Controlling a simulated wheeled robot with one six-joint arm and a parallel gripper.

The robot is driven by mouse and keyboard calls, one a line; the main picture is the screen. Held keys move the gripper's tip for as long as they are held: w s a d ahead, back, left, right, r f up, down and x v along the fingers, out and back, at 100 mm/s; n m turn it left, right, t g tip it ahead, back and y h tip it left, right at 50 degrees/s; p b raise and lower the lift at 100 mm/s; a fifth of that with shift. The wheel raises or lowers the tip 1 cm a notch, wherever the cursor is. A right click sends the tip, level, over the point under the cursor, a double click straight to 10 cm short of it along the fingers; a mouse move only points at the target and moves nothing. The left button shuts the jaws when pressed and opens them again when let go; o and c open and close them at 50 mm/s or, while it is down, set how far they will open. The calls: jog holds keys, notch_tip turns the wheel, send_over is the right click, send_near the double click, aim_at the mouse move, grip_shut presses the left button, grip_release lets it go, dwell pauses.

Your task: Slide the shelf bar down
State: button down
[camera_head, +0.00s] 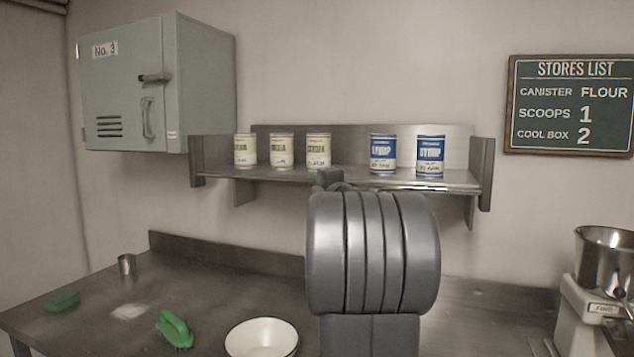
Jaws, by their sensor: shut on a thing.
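A metal wall shelf (215,173) holds three cream cans (281,150) on the left and two blue-and-white cans (383,153) on the right. The shelf bar (430,187) shows as a thin bright strip low along the shelf's front edge, below the cans. My gripper (327,180) is at the middle of the shelf front, shut on the bar. Its fingertips and the spot it holds are mostly hidden behind my large grey arm link. The cans stand upright, apart from my gripper.
A grey cabinet (130,85) hangs at upper left.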

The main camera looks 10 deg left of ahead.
jog(key=shift+f, duration=0.7)
jog(key=shift+r, duration=0.1)
jog(key=c, duration=1.4)
grip_release()
jog(key=b+v, duration=0.2)
jog(key=v, duration=1.2)
jog(key=shift+w+a, duration=0.15)
jog(key=shift+a, duration=0.05)
